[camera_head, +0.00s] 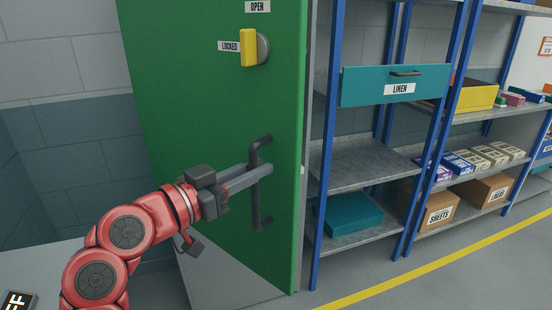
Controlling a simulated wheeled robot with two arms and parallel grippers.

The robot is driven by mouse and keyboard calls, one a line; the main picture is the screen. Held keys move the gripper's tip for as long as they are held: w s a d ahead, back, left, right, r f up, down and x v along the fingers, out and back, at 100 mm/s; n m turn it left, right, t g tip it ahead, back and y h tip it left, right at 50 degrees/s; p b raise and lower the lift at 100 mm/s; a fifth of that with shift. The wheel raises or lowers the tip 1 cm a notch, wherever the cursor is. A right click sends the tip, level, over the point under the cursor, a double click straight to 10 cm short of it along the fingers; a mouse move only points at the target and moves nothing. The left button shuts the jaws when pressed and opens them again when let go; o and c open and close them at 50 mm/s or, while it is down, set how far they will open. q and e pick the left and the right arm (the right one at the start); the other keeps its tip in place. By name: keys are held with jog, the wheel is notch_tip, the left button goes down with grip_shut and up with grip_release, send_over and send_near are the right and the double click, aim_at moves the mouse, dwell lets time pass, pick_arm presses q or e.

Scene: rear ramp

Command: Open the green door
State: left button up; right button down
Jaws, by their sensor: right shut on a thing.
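The green door (200,90) stands upright at the centre left. It carries a dark vertical bar handle (256,205) near its right edge. My right gripper (262,172) reaches in from the lower left and is shut on the handle, its fingers across the bar's middle. Above the handle is a round grey knob with a yellow lever (249,48) standing upright. An OPEN label (257,6) is above the lever, and a LOCKED label (229,46) is to its left. I cannot tell whether the door is ajar. My left gripper is not in view.
Blue-post shelves (355,160) stand close right of the door, with a teal LINEN drawer (395,84), boxes and a teal bin (352,213). A yellow floor line (430,257) runs in front, with clear grey floor beyond it. A block wall (55,55) is at left.

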jog(key=shift+v, duration=1.15)
jog(key=c, duration=0.8)
grip_release()
jog(key=shift+w, duration=0.1)
